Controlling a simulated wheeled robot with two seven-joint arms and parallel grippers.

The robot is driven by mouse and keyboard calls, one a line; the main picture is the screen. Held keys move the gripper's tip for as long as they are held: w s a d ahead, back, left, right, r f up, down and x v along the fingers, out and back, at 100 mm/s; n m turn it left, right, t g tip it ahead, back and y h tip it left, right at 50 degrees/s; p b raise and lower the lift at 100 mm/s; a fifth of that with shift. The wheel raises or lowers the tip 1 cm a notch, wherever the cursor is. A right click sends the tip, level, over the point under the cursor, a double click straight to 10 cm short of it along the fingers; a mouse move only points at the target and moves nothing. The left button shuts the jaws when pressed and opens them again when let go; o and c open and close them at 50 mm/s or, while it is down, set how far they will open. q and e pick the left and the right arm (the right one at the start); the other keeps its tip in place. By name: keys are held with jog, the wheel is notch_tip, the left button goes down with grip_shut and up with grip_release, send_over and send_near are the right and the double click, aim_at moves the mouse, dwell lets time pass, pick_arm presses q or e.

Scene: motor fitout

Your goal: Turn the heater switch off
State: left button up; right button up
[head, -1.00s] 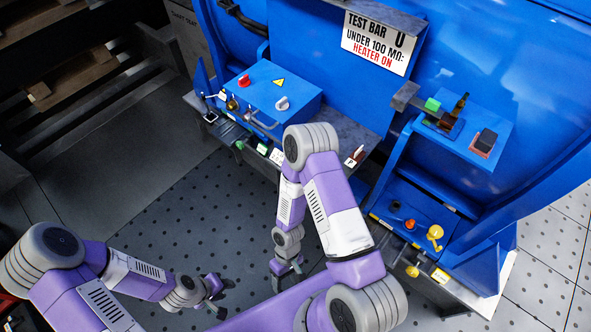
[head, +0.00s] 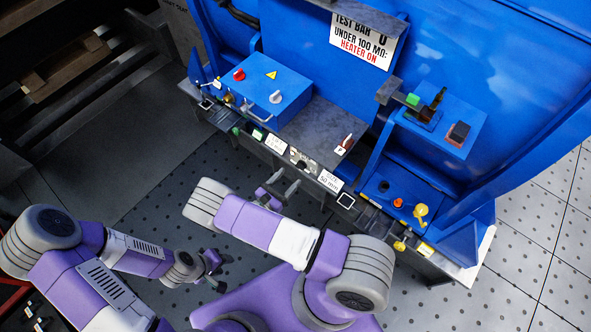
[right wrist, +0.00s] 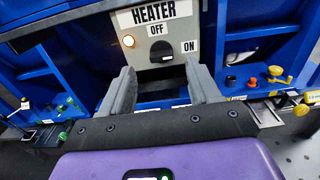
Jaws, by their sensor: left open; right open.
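The heater panel (right wrist: 155,20) is ahead in the right wrist view, with OFF at the top and ON at the right. Its dark switch knob (right wrist: 161,51) sits below OFF; which label it points to is unclear. An amber lamp (right wrist: 128,41) glows at the panel's left. My right gripper (right wrist: 160,68) is open and empty, its fingers either side of the knob in the picture and apart from it. In the head view my right gripper (head: 283,184) is at the bench front, partly hidden by my arm. My left gripper (head: 214,268) is open and empty over the floor.
A blue box (head: 270,88) with red and white knobs stands on the bench. A blue shelf (head: 455,125) and yellow and orange fittings (head: 420,211) are at the right. A sign (head: 363,42) reads HEATER ON. Dotted floor (head: 150,210) is clear at left.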

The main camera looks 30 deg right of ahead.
aim_at(298, 168)
jog(key=shift+x, duration=2.35)
jog(key=shift+c, duration=0.3)
jog(key=c, duration=1)
